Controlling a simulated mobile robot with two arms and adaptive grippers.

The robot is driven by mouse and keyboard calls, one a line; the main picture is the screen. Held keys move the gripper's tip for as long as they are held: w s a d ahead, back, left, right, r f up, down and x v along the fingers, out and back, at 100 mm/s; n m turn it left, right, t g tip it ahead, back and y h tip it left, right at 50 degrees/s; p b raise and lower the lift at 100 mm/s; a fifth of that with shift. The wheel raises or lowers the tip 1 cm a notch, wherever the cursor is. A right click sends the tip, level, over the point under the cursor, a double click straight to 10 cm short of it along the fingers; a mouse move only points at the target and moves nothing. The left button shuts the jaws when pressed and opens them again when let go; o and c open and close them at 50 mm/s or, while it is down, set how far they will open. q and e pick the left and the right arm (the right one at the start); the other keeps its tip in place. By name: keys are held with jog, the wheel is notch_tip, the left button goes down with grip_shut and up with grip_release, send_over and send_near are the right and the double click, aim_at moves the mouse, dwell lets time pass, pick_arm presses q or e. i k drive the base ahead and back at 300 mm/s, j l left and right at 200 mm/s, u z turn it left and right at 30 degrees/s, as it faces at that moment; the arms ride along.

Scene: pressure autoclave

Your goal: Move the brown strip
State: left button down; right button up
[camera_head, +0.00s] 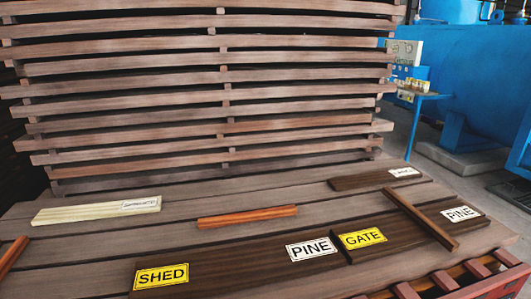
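A brown strip (420,217) lies slantwise at the right. Its near end lies across a dark board (405,241) with a yellow GATE label (362,238) and a white PINE label (462,214). Its far end reaches past that board's back edge. An orange-brown strip (247,216) lies flat near the middle, apart from the boards. Another orange strip (12,257) is cut off at the left edge. Neither of my grippers is in view.
Another dark board (235,268) carries SHED and PINE labels. A pale labelled board (95,210) lies left; a dark labelled board (376,178) lies at back right. Stacked planks (200,95) rise behind the plank surface (70,250).

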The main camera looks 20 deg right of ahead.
aim_at(448, 242)
jog(key=z, duration=1.75)
jog(key=l, duration=0.35)
jog(key=u, duration=0.05)
